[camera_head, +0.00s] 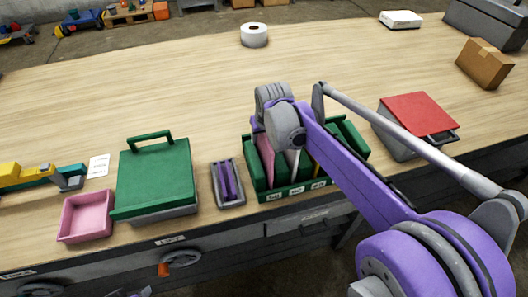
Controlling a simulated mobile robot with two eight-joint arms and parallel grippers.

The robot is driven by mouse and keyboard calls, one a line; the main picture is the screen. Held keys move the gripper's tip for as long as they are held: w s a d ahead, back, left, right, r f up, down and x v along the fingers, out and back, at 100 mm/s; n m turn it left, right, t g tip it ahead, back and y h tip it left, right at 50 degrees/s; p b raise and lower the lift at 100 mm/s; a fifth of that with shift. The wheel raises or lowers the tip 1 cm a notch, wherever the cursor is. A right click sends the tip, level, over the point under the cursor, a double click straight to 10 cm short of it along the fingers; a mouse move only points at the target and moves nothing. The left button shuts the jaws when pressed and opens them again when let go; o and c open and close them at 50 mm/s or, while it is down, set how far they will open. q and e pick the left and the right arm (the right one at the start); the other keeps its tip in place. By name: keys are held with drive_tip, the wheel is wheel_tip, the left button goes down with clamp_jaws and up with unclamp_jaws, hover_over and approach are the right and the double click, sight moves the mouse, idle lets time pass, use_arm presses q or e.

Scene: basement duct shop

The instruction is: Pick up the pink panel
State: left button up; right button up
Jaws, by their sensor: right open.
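The pink panel (265,155) stands on edge in the left part of a green slotted rack (257,184) at the table's front edge. Its upper part is partly hidden by my right wrist. My right gripper (272,122) is over the rack, close above the pink panel. Its jaws are open, but its fingertips are largely hidden, so I cannot tell whether they touch the panel. My left gripper is not in view.
A small grey tray with purple pieces (241,183), a green lidded box (153,178) and a pink bin (86,216) stand left of the rack. A red-topped box (418,115) stands right. The table's middle left is clear.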

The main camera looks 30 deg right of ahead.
drive_tip(key=shift+f, duration=0.25)
drive_tip(key=shift+c, duration=0.3)
clamp_jaws()
idle(1.3)
